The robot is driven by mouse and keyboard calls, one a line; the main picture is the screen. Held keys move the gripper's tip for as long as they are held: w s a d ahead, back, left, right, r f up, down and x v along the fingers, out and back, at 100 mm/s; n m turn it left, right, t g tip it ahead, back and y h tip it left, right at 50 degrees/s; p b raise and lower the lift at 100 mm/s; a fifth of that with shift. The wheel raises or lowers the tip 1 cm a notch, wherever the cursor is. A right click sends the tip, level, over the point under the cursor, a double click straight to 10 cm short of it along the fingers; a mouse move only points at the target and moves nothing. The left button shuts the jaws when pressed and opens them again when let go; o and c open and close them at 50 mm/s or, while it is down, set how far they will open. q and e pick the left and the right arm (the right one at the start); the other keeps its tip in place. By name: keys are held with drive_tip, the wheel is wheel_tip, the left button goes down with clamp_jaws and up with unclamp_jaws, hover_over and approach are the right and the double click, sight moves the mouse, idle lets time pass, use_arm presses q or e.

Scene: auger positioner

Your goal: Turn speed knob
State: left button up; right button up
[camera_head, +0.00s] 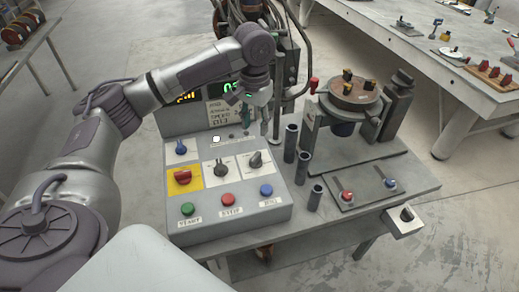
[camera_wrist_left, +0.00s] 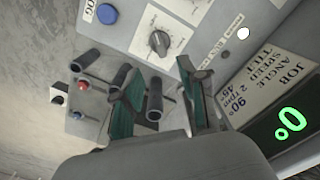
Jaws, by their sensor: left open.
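The control box (camera_head: 230,215) carries several knobs and buttons. Two black knobs sit on white plates, a middle one (camera_head: 219,168) and a right one (camera_head: 256,159); their labels are too small to read, so I cannot tell which is the speed knob. In the left wrist view one dark knob (camera_wrist_left: 158,42) on a white plate shows just beyond the fingertips, near the blue JOG button (camera_wrist_left: 107,13). My left gripper (camera_head: 257,122) is open above the box's right rear part, apart from the knobs. Its green-padded fingers (camera_wrist_left: 160,72) hold nothing. My right gripper is not in view.
Dark upright tubes (camera_head: 291,142) stand close right of the box. A round turntable (camera_head: 355,93) is farther right. The display (camera_wrist_left: 290,122) reads 0°.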

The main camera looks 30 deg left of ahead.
sight(255, 156)
use_arm(q)
drive_tip(key=f, duration=0.3)
drive_tip(key=shift+s+f, duration=0.3)
drive_tip(key=shift+s, duration=0.1)
wheel_tip(255, 156, down, 2)
drive_tip(key=shift+w+f, duration=0.1)
drive_tip(key=shift+w, duration=0.05)
wheel_tip(255, 156, down, 5)
drive_tip(key=shift+w+f+p, duration=0.1)
drive_tip(key=shift+w+p, duration=0.05)
drive_tip(key=shift+p, duration=0.35)
drive_tip(key=shift+f, duration=0.5)
drive_tip(key=c, duration=0.5)
clamp_jaws()
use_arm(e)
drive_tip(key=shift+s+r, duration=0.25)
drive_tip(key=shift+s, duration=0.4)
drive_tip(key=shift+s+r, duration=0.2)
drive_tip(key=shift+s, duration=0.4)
